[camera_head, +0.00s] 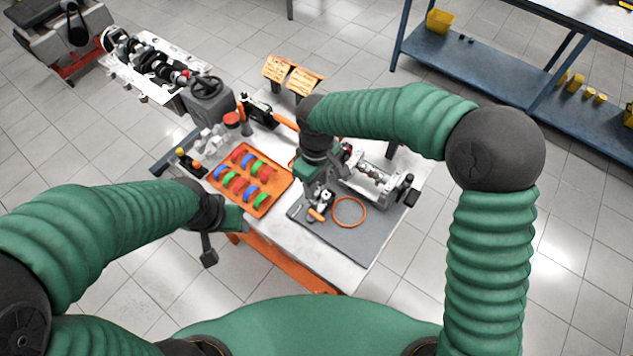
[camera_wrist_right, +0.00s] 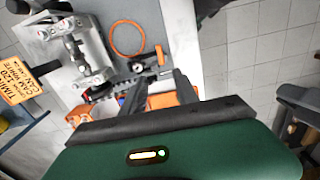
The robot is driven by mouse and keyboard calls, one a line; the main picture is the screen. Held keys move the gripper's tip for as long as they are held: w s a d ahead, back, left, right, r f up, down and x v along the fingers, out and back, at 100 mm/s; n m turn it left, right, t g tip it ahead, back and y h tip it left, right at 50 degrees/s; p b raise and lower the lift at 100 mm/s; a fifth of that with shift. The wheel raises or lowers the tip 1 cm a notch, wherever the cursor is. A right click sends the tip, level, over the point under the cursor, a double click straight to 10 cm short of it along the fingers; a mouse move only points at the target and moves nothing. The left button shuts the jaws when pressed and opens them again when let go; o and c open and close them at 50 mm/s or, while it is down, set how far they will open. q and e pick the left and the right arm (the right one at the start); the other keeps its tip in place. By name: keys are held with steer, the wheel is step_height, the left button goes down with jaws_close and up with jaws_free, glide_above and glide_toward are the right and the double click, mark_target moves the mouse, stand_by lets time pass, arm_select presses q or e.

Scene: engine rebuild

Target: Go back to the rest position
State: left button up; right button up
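My right gripper (camera_head: 316,192) hangs over the workbench in the head view. The right wrist view shows its two dark fingers (camera_wrist_right: 158,84) spread apart with no object clearly held between them. A small orange-handled tool (camera_head: 319,209) lies on the grey mat just past the fingertips, and it also shows in the right wrist view (camera_wrist_right: 140,66). Whether the fingers touch it I cannot tell. My left gripper (camera_head: 220,232) is at the left front edge of the bench, near the orange tray (camera_head: 273,198). Its finger opening is not clear.
The tray carries red, blue and green pieces. Orange signs (camera_head: 292,75) stand behind. A crankshaft stand (camera_head: 150,62) is at back left, a blue shelf (camera_head: 480,78) at back right.

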steer(key=shift+r, duration=0.2)
steer(key=s+d+f+m+t+b, duration=0.1)
steer(key=s+d+m, duration=0.4)
steer(key=d, duration=0.5)
steer(key=s+d+m+t+b, duration=0.1)
steer(key=s+d+m, duration=0.4)
steer(key=d, duration=0.4)
steer(key=shift+s+d+f+t+b, duration=0.3)
steer(key=shift+s+d+f+b, duration=0.1)
steer(key=shift+s, duration=0.45)
steer(key=shift+s, duration=0.1)
steer(key=shift+d, duration=0.2)
